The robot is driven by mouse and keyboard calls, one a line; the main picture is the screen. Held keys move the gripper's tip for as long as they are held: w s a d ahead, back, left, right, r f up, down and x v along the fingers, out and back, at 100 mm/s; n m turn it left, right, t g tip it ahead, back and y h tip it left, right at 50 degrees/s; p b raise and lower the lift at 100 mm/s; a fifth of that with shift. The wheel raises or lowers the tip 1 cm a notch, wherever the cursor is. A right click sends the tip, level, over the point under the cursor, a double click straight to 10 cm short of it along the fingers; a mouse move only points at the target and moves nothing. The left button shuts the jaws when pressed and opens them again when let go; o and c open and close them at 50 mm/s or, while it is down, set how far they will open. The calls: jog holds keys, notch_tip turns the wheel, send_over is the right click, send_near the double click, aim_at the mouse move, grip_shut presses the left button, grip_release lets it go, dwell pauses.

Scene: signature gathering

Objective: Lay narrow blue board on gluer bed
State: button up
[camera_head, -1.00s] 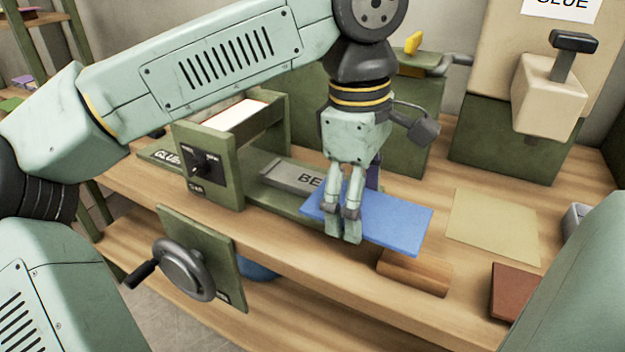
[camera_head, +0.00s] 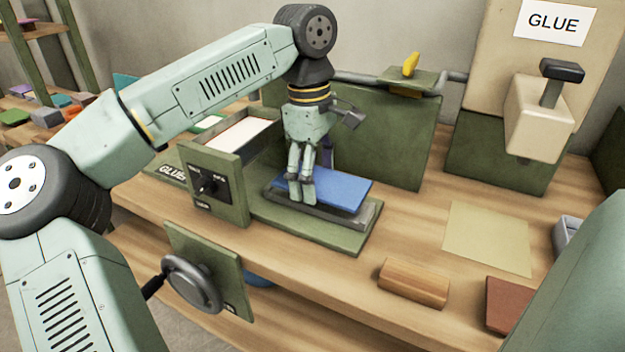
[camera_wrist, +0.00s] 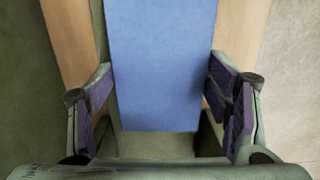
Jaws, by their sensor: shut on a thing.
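The narrow blue board (camera_head: 335,190) lies flat in my gripper, over the grey gluer bed (camera_head: 364,215) on its green base. It covers most of the bed and its label. I cannot tell whether it touches the bed or hovers just above. My gripper (camera_head: 301,196) points down and is shut on the board near its left end. In the wrist view the blue board (camera_wrist: 162,70) runs lengthwise between the two purple-padded fingers.
The gluer's green housing (camera_head: 217,190) with a dial stands left of the bed, with a hand crank (camera_head: 190,285) below. A green panel (camera_head: 390,140) stands behind. A wooden block (camera_head: 413,283), a tan sheet (camera_head: 488,238) and a red-brown block (camera_head: 510,305) lie right. A glue dispenser (camera_head: 540,118) stands back right.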

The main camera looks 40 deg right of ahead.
jog(key=shift+w+d, duration=0.1)
jog(key=shift+w, duration=0.2)
jog(key=f, duration=0.1)
jog(key=f+p, duration=0.1)
jog(key=shift+w+f, duration=0.4)
jog(key=shift+d+f, duration=0.1)
jog(key=shift+f, duration=0.35)
jog(key=shift+f, duration=0.2)
jog(key=o, duration=1.3)
jog(key=shift+r, duration=0.1)
jog(key=shift+c, duration=0.2)
jog(key=shift+r, duration=0.1)
